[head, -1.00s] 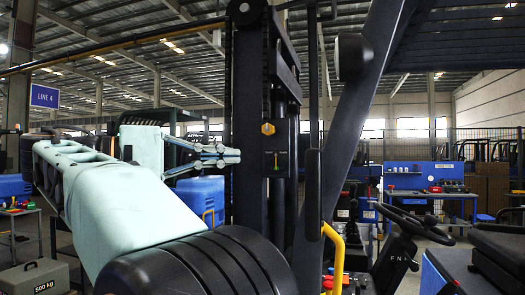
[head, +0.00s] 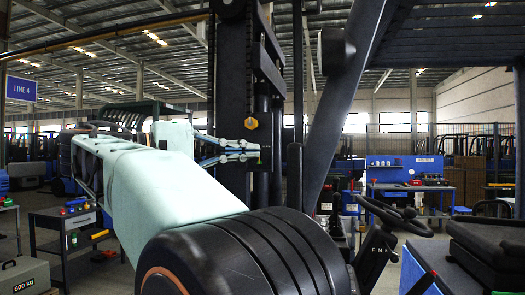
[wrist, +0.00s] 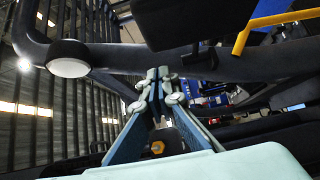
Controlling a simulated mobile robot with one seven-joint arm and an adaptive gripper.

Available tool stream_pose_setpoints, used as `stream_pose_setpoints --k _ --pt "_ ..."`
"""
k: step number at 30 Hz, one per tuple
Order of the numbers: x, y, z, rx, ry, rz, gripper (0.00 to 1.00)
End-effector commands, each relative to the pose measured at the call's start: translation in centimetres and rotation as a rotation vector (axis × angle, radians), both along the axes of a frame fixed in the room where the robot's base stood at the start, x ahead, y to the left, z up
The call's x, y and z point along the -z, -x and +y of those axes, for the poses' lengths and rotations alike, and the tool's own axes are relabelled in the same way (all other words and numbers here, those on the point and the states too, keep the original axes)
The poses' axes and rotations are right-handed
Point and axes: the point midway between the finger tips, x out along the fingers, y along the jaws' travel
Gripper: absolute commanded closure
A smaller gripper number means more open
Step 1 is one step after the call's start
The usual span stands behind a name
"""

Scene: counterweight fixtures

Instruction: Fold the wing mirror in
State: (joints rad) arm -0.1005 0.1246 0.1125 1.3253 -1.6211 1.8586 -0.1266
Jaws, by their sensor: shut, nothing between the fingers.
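A slim dark upright plate, apparently the wing mirror seen edge-on (head: 295,176), stands by the forklift's front pillar in the head view. A dark block at the top of the wrist view (wrist: 185,22) seems to be the same mirror; its glass face does not show. My gripper (head: 257,151) is shut and empty, pointing right in front of the mast, a little left of the mirror in the picture. Its fingertips also show together in the wrist view (wrist: 158,75), apart from the dark block. Depth between fingertips and mirror is hard to judge.
A round lamp (head: 336,50) sits on the slanted pillar (head: 350,110). The mast (head: 232,80) stands behind my gripper. A yellow grab bar (wrist: 243,35) is near the mirror. The steering wheel (head: 395,215) and seat lie to the right. A tool cart (head: 70,235) stands left.

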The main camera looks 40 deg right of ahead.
Motion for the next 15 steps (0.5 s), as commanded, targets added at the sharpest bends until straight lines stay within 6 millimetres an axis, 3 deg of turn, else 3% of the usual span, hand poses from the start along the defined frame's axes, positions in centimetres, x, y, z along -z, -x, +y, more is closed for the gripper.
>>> stream_pose_setpoints --k 3,9,15 --pt "-0.1 0.4 -2.6 0.004 0.0 -0.001 1.0" --pt "-0.1 2.4 -4.0 0.001 0.0 0.0 1.0" --pt "0.0 3.2 -4.6 0.0 -0.001 0.0 1.0"
